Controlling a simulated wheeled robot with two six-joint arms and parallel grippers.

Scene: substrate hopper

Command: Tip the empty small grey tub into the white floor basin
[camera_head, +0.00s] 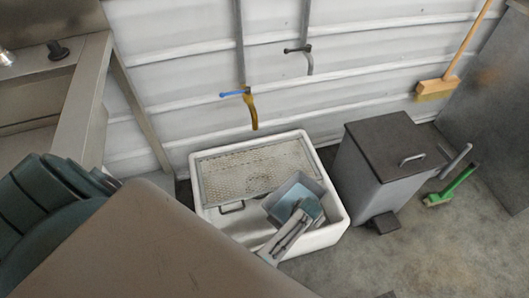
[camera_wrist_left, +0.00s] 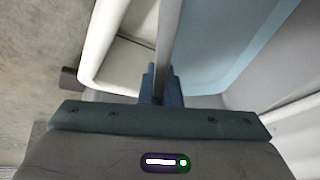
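The small grey tub (camera_head: 272,207) is over the front right part of the white floor basin (camera_head: 338,217) in the head view. Its opening faces up toward the camera and shows a pale blue inside; I cannot tell how far it is tilted. My left gripper (camera_head: 305,206) is shut on the tub's wall at the near right side. In the left wrist view, the fingers (camera_wrist_left: 161,85) pinch the thin wall of the tub (camera_wrist_left: 215,40), with the basin's white rim (camera_wrist_left: 98,45) beside it. My right gripper is not in view.
A perforated metal grate (camera_head: 255,170) covers the basin's back part. A grey lidded pedal bin (camera_head: 375,180) stands right of the basin. A green brush (camera_head: 452,187) lies farther right, and a broom (camera_head: 440,86) leans on the wall. A tap (camera_head: 252,108) hangs above the basin.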

